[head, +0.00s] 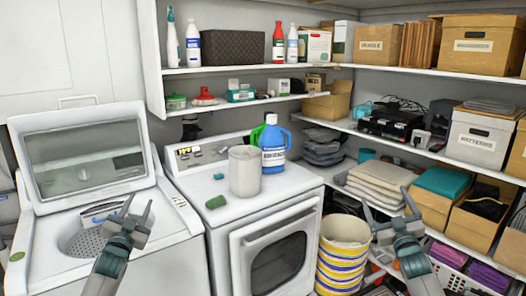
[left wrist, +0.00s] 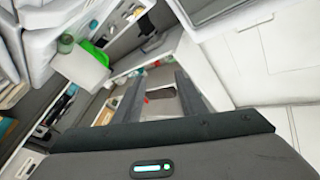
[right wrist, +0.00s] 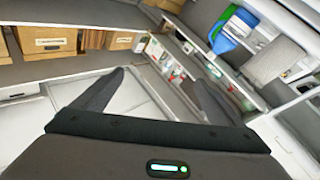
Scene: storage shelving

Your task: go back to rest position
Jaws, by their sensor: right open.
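My left gripper (head: 129,211) is raised in front of the open top-loading washer (head: 165,250) in the head view. Its two fingers stand apart with nothing between them; they also show spread in the left wrist view (left wrist: 158,92). My right gripper (head: 394,205) is raised in front of the right-hand shelves, to the right of the striped bucket. Its fingers are apart and empty, and they show spread in the right wrist view (right wrist: 155,92). Neither gripper is seen touching anything.
Shelves (head: 330,120) with boxes, bottles and folded cloths line the back and right.

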